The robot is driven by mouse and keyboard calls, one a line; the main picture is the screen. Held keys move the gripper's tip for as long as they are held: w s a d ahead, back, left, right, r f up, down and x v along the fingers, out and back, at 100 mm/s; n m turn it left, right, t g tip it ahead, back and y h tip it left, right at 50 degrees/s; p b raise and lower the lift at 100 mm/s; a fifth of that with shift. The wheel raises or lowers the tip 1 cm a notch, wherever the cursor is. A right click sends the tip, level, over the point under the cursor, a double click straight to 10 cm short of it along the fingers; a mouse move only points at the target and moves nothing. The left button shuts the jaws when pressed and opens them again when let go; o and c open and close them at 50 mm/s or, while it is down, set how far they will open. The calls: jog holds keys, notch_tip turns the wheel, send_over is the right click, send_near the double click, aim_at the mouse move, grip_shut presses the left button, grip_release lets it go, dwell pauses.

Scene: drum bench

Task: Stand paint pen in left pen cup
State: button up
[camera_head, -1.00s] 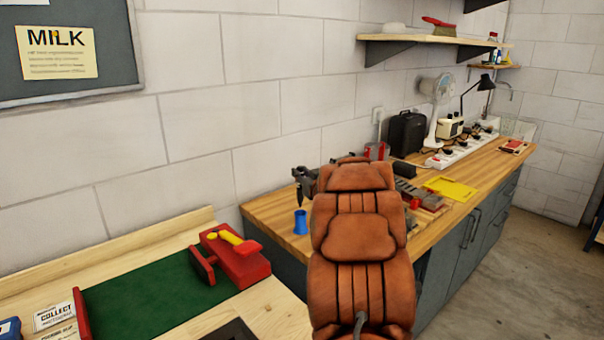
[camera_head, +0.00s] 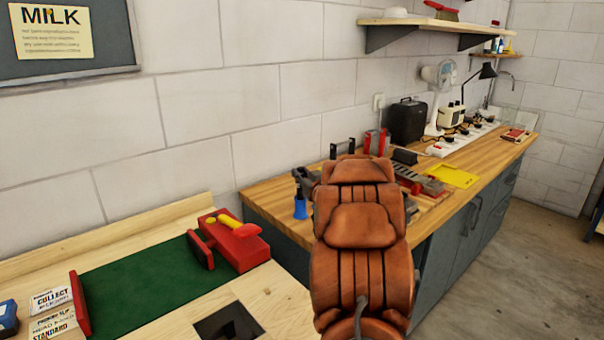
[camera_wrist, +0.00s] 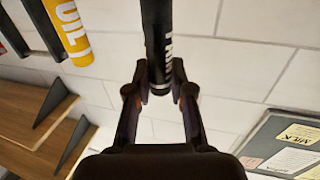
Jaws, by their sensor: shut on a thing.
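My gripper (camera_wrist: 160,92) is shut on a black paint pen with white lettering (camera_wrist: 158,40) in the wrist view. In the head view my gripper (camera_head: 303,178) is partly hidden by my orange-brown arm. The dark lower end of the pen (camera_head: 299,191) points down at the blue pen cup (camera_head: 300,210), which stands at the left end of the wooden bench. The pen's tip overlaps the cup's rim; I cannot tell whether it is inside or in front of it. No second pen cup can be made out.
A yellow lettered cylinder (camera_wrist: 70,30) is near the pen in the wrist view. The wooden bench (camera_head: 270,195) also holds a red box (camera_head: 376,142), a black case (camera_head: 408,121) and a yellow tray (camera_head: 453,176).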

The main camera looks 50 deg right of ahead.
jog(key=o, duration=0.9)
jog(key=shift+c, duration=0.2)
jog(key=v, duration=1.2)
jog(key=shift+a, duration=0.1)
dwell(0.5)
